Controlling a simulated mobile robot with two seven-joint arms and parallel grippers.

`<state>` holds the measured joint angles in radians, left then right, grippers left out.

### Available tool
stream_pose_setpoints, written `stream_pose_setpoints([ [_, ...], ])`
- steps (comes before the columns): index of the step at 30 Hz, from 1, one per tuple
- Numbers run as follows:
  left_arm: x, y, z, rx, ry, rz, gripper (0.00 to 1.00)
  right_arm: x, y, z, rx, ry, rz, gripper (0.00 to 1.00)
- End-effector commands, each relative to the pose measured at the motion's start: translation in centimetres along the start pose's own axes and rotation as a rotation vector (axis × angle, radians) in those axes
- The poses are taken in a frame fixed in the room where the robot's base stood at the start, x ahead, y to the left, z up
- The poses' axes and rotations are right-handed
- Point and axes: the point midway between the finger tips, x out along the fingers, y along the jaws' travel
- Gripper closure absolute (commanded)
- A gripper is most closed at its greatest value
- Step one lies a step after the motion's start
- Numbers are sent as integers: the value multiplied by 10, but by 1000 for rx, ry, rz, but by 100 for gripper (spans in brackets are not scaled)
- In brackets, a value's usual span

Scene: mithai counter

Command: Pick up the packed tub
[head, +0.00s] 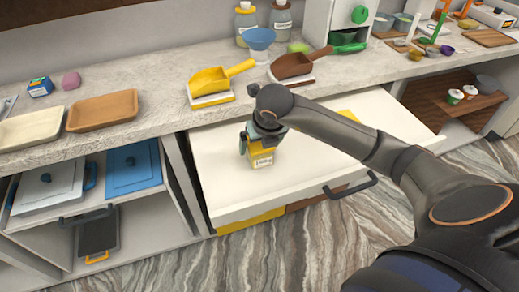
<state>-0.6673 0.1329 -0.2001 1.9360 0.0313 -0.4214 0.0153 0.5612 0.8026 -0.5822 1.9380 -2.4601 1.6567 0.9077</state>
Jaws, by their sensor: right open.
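The packed tub, a small yellow tub with a pale label (262,160), stands on the white pulled-out board (215,175) below the counter. My right gripper (258,146) is over the tub from above, with its fingers around the tub's upper part. The gripper is open. The fingers hide the tub's top, and I cannot tell whether they touch it. My left gripper is not in view.
A yellow scoop (210,81) and a brown scoop (290,65) rest on the counter behind. A brown tray (103,109) lies at left. The board has a dark handle (350,187) in front. Bare board surrounds the tub.

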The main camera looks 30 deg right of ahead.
Motion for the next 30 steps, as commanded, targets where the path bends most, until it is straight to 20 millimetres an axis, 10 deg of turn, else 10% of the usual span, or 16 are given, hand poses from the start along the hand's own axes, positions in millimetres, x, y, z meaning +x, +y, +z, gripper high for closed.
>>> stream_pose_setpoints([
  [11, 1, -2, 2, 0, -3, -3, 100, 15, 0, 0, -1, -1, 0, 0],
  [30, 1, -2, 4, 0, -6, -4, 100, 14, 0, 0, 0, -1, 0, 71],
])
